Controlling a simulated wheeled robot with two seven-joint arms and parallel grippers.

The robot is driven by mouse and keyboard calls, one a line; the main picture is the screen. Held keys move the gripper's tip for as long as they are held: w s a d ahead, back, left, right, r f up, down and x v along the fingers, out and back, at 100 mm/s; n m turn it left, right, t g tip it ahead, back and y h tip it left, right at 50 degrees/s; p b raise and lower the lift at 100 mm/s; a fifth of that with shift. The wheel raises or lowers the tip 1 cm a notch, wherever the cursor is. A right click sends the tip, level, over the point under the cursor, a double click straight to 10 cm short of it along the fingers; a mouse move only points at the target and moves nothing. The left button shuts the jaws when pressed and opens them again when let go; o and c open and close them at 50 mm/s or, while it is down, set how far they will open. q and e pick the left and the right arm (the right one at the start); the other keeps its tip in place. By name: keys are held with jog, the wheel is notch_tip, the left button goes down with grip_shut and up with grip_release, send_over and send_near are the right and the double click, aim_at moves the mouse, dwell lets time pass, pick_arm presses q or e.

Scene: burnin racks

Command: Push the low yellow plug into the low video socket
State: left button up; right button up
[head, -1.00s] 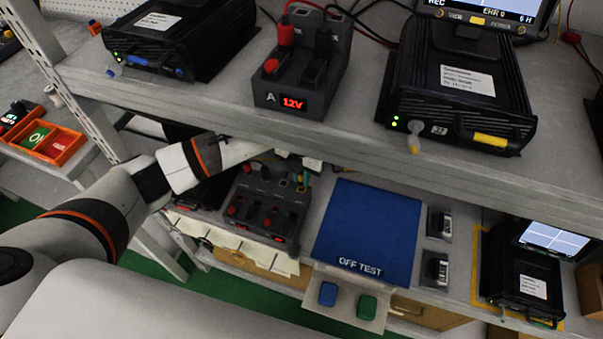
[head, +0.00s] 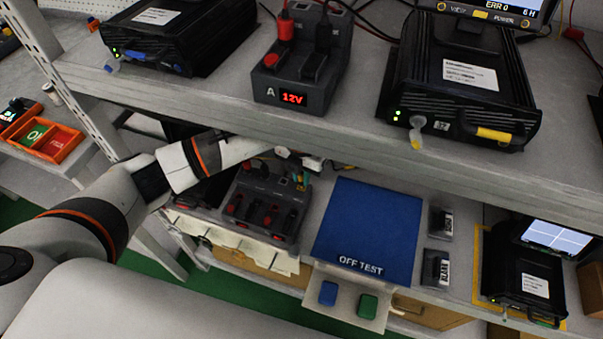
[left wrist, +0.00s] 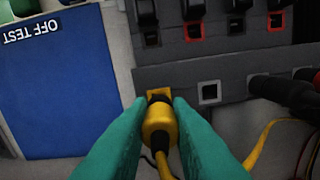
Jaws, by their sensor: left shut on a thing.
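My left gripper (left wrist: 157,125) has teal fingers shut on the yellow plug (left wrist: 157,128), whose yellow cable trails back toward the camera. The plug's dark nose points at the yellow-framed video socket (left wrist: 153,93) on the grey low power unit (left wrist: 215,72). The nose overlaps the socket in this view, and I cannot tell how far in it sits. In the head view, the teal fingertips of my left gripper (head: 302,179) show small at the back of the low power unit (head: 262,205), under the upper shelf; the plug is hidden there. My right gripper is not in view.
A white-framed socket (left wrist: 209,92) and black plugs (left wrist: 280,90) sit to the right of the yellow one. A blue OFF TEST mat (head: 368,230) lies beside the unit. The upper shelf edge (head: 300,132) hangs over my left arm.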

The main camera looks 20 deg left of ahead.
pick_arm(q)
jog(key=shift+f+b, duration=0.65)
jog(key=shift+f, duration=0.1)
dwell(0.7)
jog(key=o, duration=1.3)
jog(key=shift+r, duration=0.1)
jog(key=shift+r+p, duration=2)
jog(key=shift+r, duration=0.7)
jog(key=shift+d+f, duration=0.1)
